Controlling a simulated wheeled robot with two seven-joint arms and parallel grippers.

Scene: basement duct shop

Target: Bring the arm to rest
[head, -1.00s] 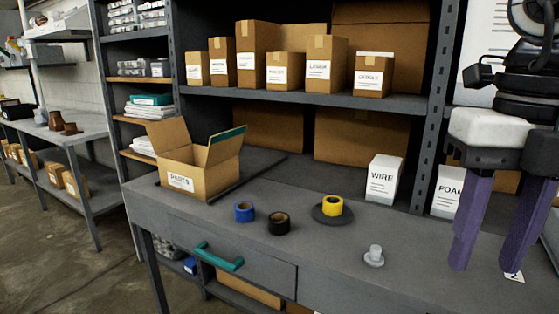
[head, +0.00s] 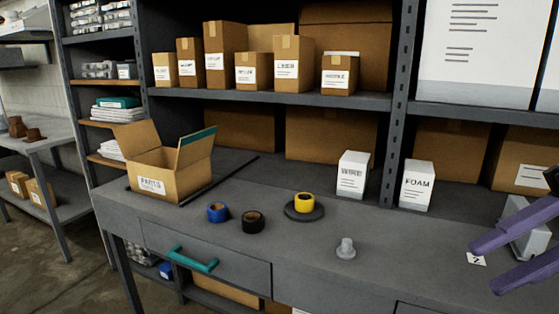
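My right gripper (head: 482,266) shows at the right edge in the head view, over the right part of the grey workbench (head: 300,258). Its two purple fingers point left and are spread apart. No object is seen held between them. A small white card with a dark mark (head: 477,259) lies on the bench by the fingertips. A light grey box-like thing (head: 530,238) is partly hidden behind the fingers. My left gripper is not in view.
On the bench are an open PARTS box (head: 165,182), blue tape (head: 217,212), black tape (head: 252,222), yellow tape (head: 304,202) on a dark disc, a grey knob-like piece (head: 346,249), a WIRE box (head: 352,175) and a FOAM box (head: 417,186). A boxed shelf stands above.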

